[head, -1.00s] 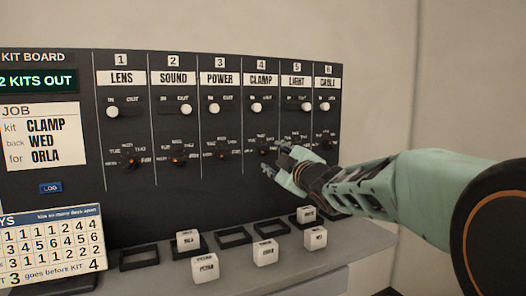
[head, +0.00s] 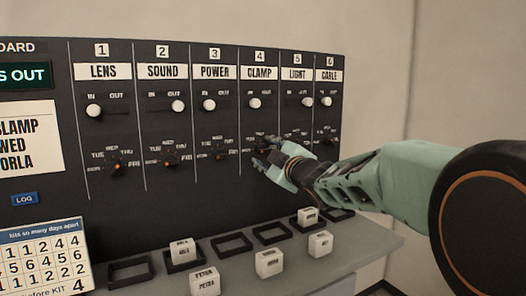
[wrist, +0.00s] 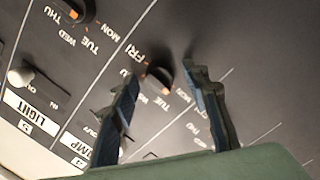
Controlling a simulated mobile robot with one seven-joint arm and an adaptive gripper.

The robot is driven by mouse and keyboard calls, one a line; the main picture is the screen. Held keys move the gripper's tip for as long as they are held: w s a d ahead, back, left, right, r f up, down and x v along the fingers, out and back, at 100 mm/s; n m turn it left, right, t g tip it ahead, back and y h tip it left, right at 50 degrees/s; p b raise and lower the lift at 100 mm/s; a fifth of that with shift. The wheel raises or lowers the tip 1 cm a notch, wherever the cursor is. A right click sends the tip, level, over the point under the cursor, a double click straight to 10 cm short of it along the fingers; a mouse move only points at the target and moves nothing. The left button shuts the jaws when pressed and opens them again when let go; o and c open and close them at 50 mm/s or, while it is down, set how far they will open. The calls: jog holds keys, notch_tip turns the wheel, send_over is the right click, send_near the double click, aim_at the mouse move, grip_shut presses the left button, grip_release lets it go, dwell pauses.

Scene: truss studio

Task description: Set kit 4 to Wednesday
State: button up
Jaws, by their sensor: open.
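The kit 4 knob, a dark dial under the CLAMP label (head: 259,72), is partly hidden by my gripper in the head view. In the wrist view the knob (wrist: 158,82) sits between my two open fingers, with day words around it. MON and TUE read beside it; other words are partly covered. My gripper (head: 262,152) is open at the knob, also seen in the wrist view (wrist: 160,72). The fingers look apart from the knob.
The LIGHT knob (wrist: 78,10) is close by on the neighbouring column. The CLAMP slider (head: 254,103) stands at IN, above my gripper. A ledge (head: 345,258) below holds white labelled blocks (head: 269,263) and dark empty frames (head: 232,245).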

jog(key=shift+c, duration=0.3)
grip_shut()
jog(key=shift+r+p, duration=0.1)
jog(key=shift+p, duration=0.2)
jog(key=m+p, duration=0.2)
jog(key=p, duration=0.1)
jog(key=shift+d+r+m, duration=0.1)
jog(key=shift+r+m, duration=0.15)
jog(key=shift+m, duration=0.15)
jog(key=m+p, duration=0.5)
jog(key=p, duration=0.1)
jog(key=shift+r+g, duration=0.1)
jog(key=shift+g, duration=0.3)
jog(key=m+p, duration=0.4)
jog(key=p, duration=0.1)
jog(key=shift+g+p, duration=0.3)
jog(key=m+y+p, duration=0.1)
jog(key=m+p, duration=0.3)
jog(key=shift+m+p, duration=0.4)
jog(key=shift+f, duration=0.2)
